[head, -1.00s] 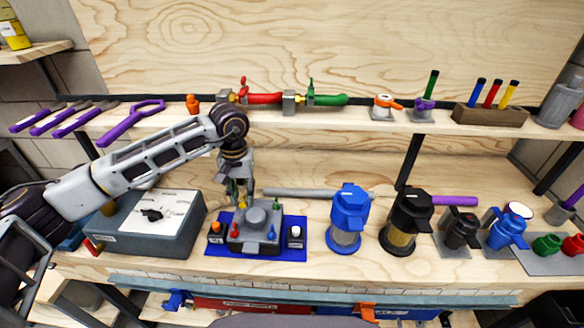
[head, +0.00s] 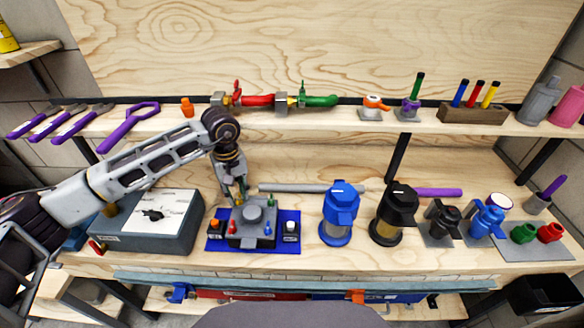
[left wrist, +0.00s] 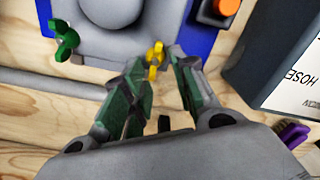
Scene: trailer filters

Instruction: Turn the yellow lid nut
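The yellow lid nut (left wrist: 155,58) is a small winged nut at the edge of a grey round-topped housing (head: 252,220). In the left wrist view it lies between the green-padded fingertips of my left gripper (left wrist: 160,62). The fingers are apart, with a clear gap on the right side of the nut; I cannot tell whether the left finger touches it. In the head view my left gripper (head: 235,193) points down over the housing's back left corner and largely hides the nut. Green (head: 268,202), red (head: 232,229) and blue (head: 267,230) nuts sit at the other corners. My right gripper is not in view.
The housing stands on a blue mat (head: 293,245) with an orange button (left wrist: 228,7) beside it. A grey box (head: 150,222) with a dial is close on the left. A grey rod (head: 300,188) lies behind, and a blue filter (head: 340,215) stands to the right.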

